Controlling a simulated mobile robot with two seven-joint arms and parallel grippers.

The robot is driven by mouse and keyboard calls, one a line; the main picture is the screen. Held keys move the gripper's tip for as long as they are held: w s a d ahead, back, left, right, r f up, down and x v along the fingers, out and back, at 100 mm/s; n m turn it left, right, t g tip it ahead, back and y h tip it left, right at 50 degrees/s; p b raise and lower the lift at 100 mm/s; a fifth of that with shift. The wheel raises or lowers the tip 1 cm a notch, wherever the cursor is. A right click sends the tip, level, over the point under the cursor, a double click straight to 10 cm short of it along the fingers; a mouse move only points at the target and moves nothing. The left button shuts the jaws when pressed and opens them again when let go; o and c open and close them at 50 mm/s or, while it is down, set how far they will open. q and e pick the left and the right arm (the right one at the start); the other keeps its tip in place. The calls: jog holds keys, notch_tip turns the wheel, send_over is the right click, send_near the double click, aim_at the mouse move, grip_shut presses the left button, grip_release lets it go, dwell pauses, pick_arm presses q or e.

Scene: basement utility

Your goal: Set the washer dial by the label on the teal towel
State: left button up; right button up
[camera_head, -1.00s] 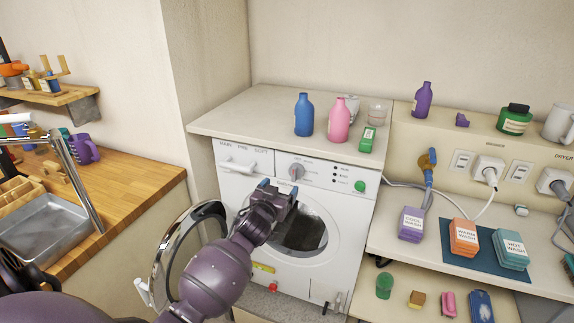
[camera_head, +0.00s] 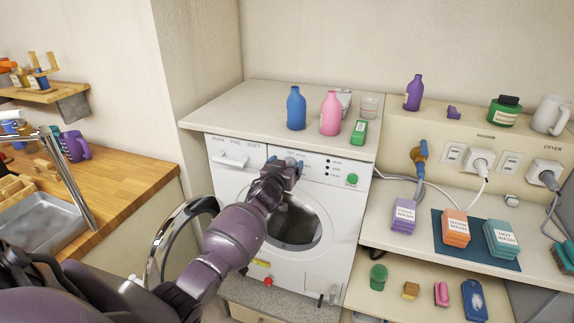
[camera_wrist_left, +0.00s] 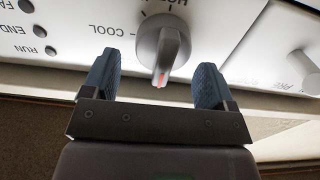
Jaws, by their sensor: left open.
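The grey washer dial (camera_wrist_left: 165,48) is in the left wrist view, its red pointer mark facing the bottom of that picture. "COOL" is printed to its left, and a cut-off label starting "HO" is above it. My left gripper (camera_wrist_left: 157,64) is open, with a blue finger on each side of the dial; I cannot tell if they touch it. In the head view the left gripper (camera_head: 284,168) is at the panel of the white washer (camera_head: 226,192) and covers the dial. The teal towel (camera_head: 503,241) on the right shelf is labelled "HOT WASH". My right gripper is not in view.
A purple towel (camera_head: 404,217) reads "COOL WASH" and an orange towel (camera_head: 455,229) "WARM WASH". The washer's round door (camera_head: 160,245) stands open to the left. Blue (camera_head: 296,109) and pink (camera_head: 330,115) bottles stand on top. A green button (camera_head: 352,179) is right of the gripper.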

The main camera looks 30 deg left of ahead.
pick_arm(q)
jog(key=shift+w+a, duration=0.1)
jog(key=shift+w, duration=0.25)
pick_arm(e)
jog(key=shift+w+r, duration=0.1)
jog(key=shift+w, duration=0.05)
pick_arm(q)
jog(key=c, duration=0.9)
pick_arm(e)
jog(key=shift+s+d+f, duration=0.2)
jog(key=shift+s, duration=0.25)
